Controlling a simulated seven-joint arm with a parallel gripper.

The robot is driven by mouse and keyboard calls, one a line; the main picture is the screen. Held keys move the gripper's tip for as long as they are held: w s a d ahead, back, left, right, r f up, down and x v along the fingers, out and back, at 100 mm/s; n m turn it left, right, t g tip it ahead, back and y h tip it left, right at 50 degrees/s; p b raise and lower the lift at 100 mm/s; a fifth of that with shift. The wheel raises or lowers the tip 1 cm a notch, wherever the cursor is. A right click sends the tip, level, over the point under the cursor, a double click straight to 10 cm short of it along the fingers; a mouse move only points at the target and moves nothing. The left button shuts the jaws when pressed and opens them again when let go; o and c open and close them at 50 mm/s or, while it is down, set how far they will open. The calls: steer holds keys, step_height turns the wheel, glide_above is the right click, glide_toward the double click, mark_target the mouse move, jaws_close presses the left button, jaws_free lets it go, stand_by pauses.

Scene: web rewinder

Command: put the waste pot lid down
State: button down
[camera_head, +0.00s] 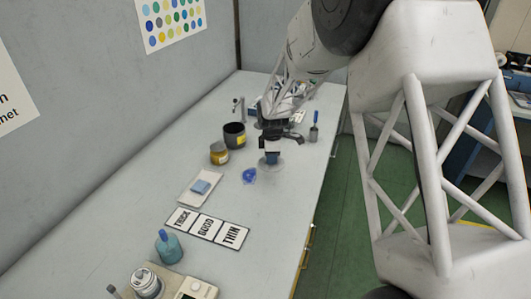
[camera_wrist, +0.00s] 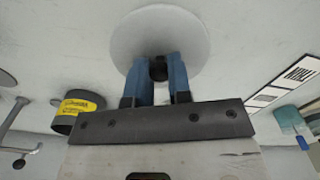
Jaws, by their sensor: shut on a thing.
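The waste pot lid is a round pale grey disc with a dark knob. In the wrist view the lid (camera_wrist: 190,38) lies beyond my fingertips, and in the head view the lid (camera_head: 277,164) is low over the table. My gripper (camera_wrist: 158,68) has blue fingers shut on the knob; it also shows in the head view (camera_head: 271,157). I cannot tell whether the lid touches the table. A dark pot with a yellow label (camera_head: 234,135) stands open to the left of my gripper; it also shows in the wrist view (camera_wrist: 68,122).
A yellowish can (camera_head: 219,154) stands beside the dark pot. A blue crumpled thing (camera_head: 249,176) lies close to the lid. Label cards (camera_head: 208,227) and a teal bottle (camera_head: 169,248) are nearer the front.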

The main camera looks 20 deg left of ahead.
steer(key=shift+s+d+f, duration=0.15)
steer(key=shift+d+f, duration=0.15)
steer(key=shift+d, duration=0.25)
steer(key=shift+w+a+f, duration=0.25)
steer(key=shift+w+a, duration=1.15)
steer(key=shift+w, duration=0.9)
steer(key=shift+w+a+f, duration=0.25)
steer(key=shift+w+a, duration=1.1)
steer(key=shift+w, duration=0.95)
steer(key=shift+w+a+f, duration=0.25)
steer(key=shift+w+a, duration=1.15)
steer(key=shift+w, duration=0.9)
steer(key=shift+f, duration=1.7)
steer(key=shift+f, duration=0.15)
steer(key=c, duration=1.1)
jaws_free()
